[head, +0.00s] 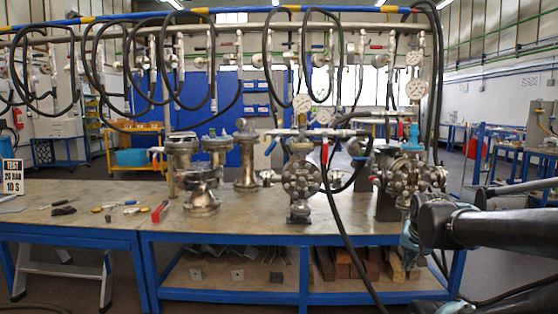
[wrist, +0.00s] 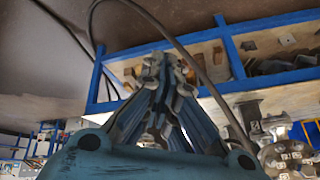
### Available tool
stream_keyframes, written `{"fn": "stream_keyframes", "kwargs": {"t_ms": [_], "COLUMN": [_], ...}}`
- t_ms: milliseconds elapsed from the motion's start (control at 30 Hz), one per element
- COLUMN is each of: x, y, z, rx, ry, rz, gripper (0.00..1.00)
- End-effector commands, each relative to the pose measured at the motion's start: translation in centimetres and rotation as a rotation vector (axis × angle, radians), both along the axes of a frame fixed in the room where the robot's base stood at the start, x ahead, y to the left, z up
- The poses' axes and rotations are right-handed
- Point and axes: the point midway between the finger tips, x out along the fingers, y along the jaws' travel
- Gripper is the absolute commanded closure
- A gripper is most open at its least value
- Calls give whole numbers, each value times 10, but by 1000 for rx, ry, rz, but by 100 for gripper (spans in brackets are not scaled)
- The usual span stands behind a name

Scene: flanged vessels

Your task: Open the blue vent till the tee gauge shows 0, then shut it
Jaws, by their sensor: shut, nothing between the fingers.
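A flanged vessel (head: 300,180) stands mid-table in the head view, with a tee of pipework on top. Two round white gauges, the left one (head: 302,103) and the right one (head: 323,117), sit at the tee; their readings are too small to tell. A blue lever (head: 271,146) slants down at the tee's left end, and a red handle (head: 324,151) hangs at its right. Which blue part is the vent I cannot tell for sure. My gripper (wrist: 160,72) is shut and empty in the wrist view. In the head view it is low by the table's front right, apart from the tee.
A second flanged vessel (head: 411,172) with gauges stands at the right, behind my arm. More vessels (head: 182,160) stand left of centre. A black hose runs down the table front. Loose tools and a red block (head: 160,212) lie at left; the front middle is fairly clear.

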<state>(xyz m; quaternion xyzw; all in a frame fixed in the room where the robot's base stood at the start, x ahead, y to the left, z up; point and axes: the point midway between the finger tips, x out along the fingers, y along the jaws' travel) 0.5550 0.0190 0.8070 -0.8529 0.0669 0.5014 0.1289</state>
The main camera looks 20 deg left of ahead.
Motion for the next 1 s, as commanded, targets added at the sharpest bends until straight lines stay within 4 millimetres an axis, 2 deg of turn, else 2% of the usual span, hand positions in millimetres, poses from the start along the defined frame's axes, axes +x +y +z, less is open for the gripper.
{"fn": "stream_keyframes", "kwargs": {"t_ms": [33, 200, 367, 500, 700, 833, 1000], "x": [21, 86, 140, 180, 223, 241, 253], "y": [10, 42, 81, 122, 186, 230, 287], "z": [9, 38, 66, 90, 123, 142, 162], "rx": [35, 192, 382, 581, 900, 1125, 1419], "ry": [-50, -218, -354, -447, -527, -538, -512], "rz": [-31, -154, -244, -302, -346, -354, -348], "gripper": [100, 100, 100, 100, 100, 100, 100]}}
